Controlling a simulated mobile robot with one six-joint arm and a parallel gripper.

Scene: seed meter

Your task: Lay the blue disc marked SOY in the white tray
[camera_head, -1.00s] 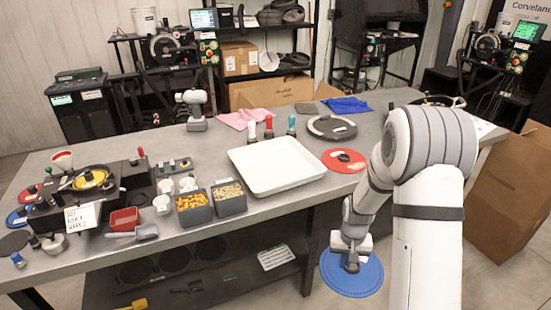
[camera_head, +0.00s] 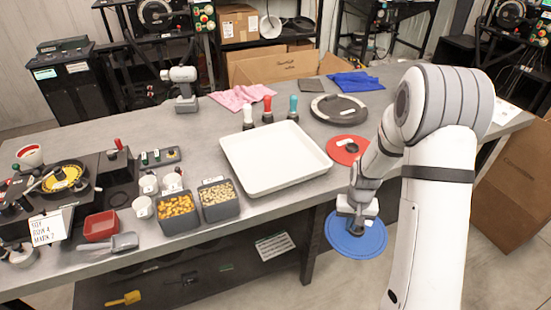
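A blue disc (camera_head: 357,240) hangs from my gripper (camera_head: 356,222), just off the table's front edge, to the right of and below the white tray. The gripper seems shut on the disc's middle; the fingertips are small and partly hidden. No marking on the disc is legible. The white tray (camera_head: 313,176) lies flat on the grey table, is empty, and stands apart from the disc.
A red disc (camera_head: 347,149) lies right of the tray, with a dark disc (camera_head: 339,108) behind it. Several capped bottles (camera_head: 268,108) stand behind the tray. Bins of orange pieces (camera_head: 177,209) and pale seeds (camera_head: 217,197) stand to its left.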

